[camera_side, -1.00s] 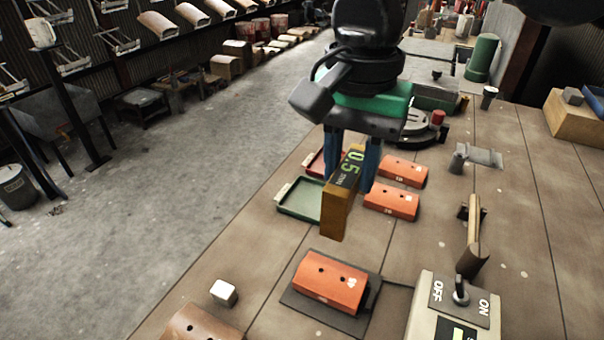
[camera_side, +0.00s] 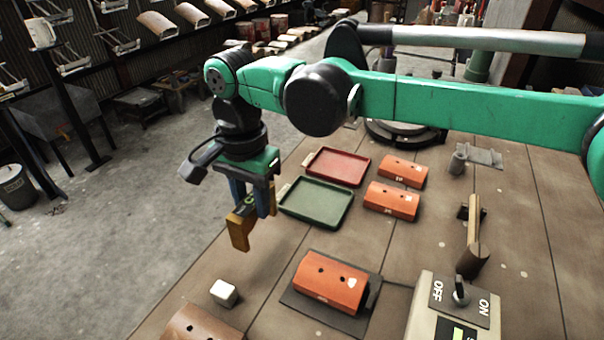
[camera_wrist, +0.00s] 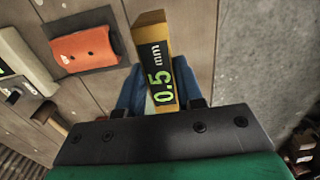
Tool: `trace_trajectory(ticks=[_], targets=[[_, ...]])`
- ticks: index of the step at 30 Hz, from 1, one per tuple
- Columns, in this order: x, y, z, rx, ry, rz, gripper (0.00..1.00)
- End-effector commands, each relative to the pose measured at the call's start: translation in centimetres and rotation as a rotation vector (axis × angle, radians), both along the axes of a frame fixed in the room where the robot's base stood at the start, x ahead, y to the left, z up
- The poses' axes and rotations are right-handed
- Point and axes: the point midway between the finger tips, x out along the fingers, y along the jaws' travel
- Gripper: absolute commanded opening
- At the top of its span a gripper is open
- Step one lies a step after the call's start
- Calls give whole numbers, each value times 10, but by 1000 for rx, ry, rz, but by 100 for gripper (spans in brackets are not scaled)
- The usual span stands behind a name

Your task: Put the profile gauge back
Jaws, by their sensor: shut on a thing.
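The profile gauge (camera_side: 240,231) is a yellow-brown block with a dark label. The blue fingers of my gripper (camera_wrist: 160,95) also show in the wrist view on both sides of the gauge. Its lower end hangs free in the air. I cannot tell which spot on the table is the gauge's own place.
A green tray (camera_side: 346,217) and a red tray (camera_side: 365,176) lie empty. Two orange tiles (camera_side: 391,206) (camera_side: 403,166) lie right of them. Another orange tile (camera_side: 330,287) rests on a dark pad. A white block (camera_side: 224,293) and a switch box (camera_side: 437,303) stand in front.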

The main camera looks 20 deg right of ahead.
Motion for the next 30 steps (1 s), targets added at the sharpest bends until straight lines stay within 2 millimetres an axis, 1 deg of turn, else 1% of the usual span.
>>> trace_trajectory(ticks=[1, 5, 8, 21, 25, 30], targets=[[2, 2, -5, 0, 0, 0, 0], [3, 4, -14, 0, 0, 0, 0], [3, 4, -20, 0, 0, 0, 0], [3, 4, -60, 0, 0, 0, 0], [3, 4, -66, 0, 0, 0, 0], [3, 4, -69, 0, 0, 0, 0]])
